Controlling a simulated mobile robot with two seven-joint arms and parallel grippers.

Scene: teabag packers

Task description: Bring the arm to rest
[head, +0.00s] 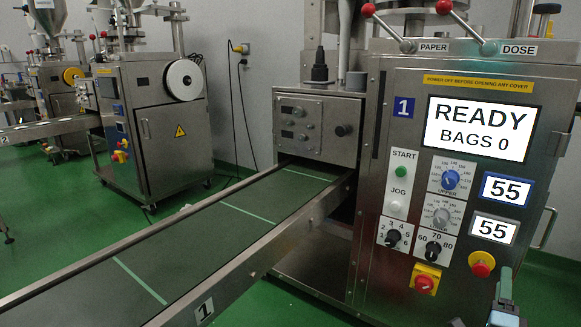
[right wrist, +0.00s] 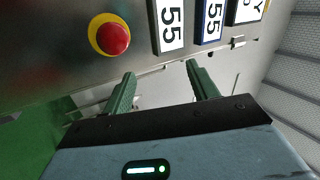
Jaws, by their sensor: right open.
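My right gripper (head: 504,285) is at the lower right of the head view, in front of the lower right part of the packing machine (head: 400,285). In the right wrist view my right gripper (right wrist: 161,72) has its two green fingers apart with nothing between them. The red stop button (right wrist: 113,38) is above the left finger in that view, apart from it. The red stop button also shows in the head view (head: 481,265), up and left of the gripper. My left gripper is not in view.
The machine's screen (head: 479,129) reads READY, BAGS 0. Two displays read 55, one blue-framed (head: 507,190), one white (head: 494,229). A conveyor (head: 190,235) runs out to the lower left. More machines (head: 150,120) stand behind left. Green floor (head: 50,210) is open between them.

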